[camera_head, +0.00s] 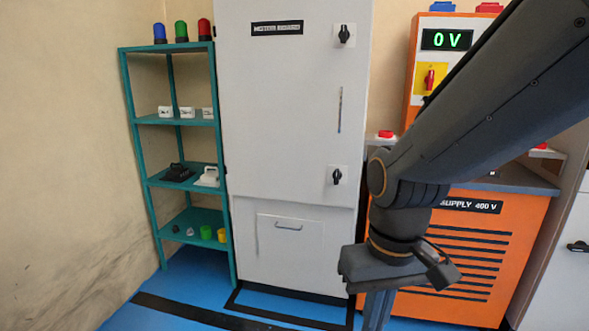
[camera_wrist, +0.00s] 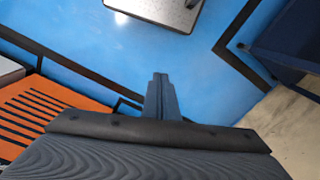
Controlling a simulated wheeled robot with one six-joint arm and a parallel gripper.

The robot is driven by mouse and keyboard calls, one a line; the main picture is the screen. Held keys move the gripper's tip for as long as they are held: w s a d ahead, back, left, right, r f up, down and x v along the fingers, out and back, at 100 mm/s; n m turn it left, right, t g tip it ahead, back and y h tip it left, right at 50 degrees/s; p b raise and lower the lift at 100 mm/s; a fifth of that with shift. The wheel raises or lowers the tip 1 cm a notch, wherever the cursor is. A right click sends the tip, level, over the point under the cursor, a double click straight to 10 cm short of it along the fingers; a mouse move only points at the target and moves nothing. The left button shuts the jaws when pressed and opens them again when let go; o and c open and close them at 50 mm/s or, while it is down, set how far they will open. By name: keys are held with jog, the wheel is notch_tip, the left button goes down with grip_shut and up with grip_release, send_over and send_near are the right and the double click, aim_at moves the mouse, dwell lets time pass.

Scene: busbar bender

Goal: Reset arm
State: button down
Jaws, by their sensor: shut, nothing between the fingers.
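My gripper (camera_wrist: 160,82) points down over the blue floor in the wrist view. Its fingers are together and hold nothing. In the head view my gripper (camera_head: 376,318) hangs below the wrist, in front of the gap between the white cabinet and the orange supply unit, with its tips at or past the bottom edge. My arm crosses the right half of the head view and hides part of the orange unit.
A white cabinet (camera_head: 290,110) with black rotary knobs stands in the middle. A teal shelf (camera_head: 187,122) with lamps and small parts is on its left. The orange supply unit (camera_head: 520,235) is on the right, under a display (camera_head: 447,40) reading 0 V. Blue floor (camera_wrist: 90,35) is clear below.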

jog(key=d+r+m+p, duration=0.2)
jog(key=d+r+p, duration=0.4)
jog(key=p, duration=0.5)
jog(key=shift+s+d+r+h+p, duration=0.2)
jog(key=shift+d+r+h+p, duration=0.15)
jog(key=shift+d, duration=0.1)
jog(key=shift+f, duration=0.1)
